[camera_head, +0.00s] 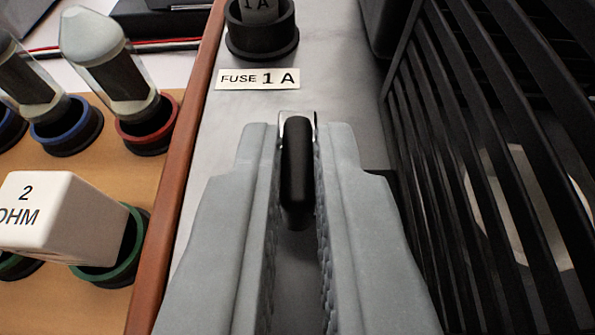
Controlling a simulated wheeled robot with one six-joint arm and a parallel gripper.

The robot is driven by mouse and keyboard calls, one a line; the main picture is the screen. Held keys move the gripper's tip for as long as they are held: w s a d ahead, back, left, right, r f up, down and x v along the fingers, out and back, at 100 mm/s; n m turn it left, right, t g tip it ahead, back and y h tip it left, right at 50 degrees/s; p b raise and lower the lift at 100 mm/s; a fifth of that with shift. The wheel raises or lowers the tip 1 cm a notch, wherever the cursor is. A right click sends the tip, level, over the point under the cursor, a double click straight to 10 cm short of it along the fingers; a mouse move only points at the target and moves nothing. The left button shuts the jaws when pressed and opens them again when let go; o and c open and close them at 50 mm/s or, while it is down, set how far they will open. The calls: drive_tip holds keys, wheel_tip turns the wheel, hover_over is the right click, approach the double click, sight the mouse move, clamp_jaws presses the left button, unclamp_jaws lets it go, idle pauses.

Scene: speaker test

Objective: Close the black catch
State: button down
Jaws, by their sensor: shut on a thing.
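The black catch (297,165) shows in the head camera view as a narrow, rounded black piece with a bright metal part (310,117) behind its far end. It stands over the grey metal panel. My gripper (298,150) has its two grey fingers on either side of the catch, near the fingertips, and is shut on it. The inner faces of the fingers are ridged. The lower part of the catch and its mounting are hidden between the fingers.
A black fuse holder (262,38) and a "FUSE 1 A" label (258,79) lie beyond the fingertips. A black slatted grille (490,150) rises close on the right. On the left, a wooden tray (100,185) holds glass tubes (112,65) and a white "2 OHM" block (65,215).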

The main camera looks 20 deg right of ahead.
drive_tip(key=shift+w+a+m+g+h, duration=0.1)
drive_tip(key=shift+a+m+g+h, duration=0.15)
drive_tip(key=shift+m+g+h, duration=0.6)
drive_tip(key=m+g+h, duration=0.2)
drive_tip(key=m+h, duration=0.1)
drive_tip(key=m+g+h, duration=0.1)
drive_tip(key=shift+w+a+m, duration=0.25)
drive_tip(key=shift+m, duration=0.1)
drive_tip(key=m+g, duration=0.1)
drive_tip(key=m+g+h, duration=0.2)
drive_tip(key=shift+w+a+m+g, duration=0.1)
drive_tip(key=shift+w+m+g, duration=0.15)
drive_tip(key=shift+m, duration=0.05)
drive_tip(key=shift+w+m+g+h, duration=0.2)
drive_tip(key=shift+m+g+h, duration=0.35)
drive_tip(key=shift+m+g, duration=1.15)
drive_tip(key=shift+g, duration=0.4)
drive_tip(key=c, duration=1.5)
unclamp_jaws()
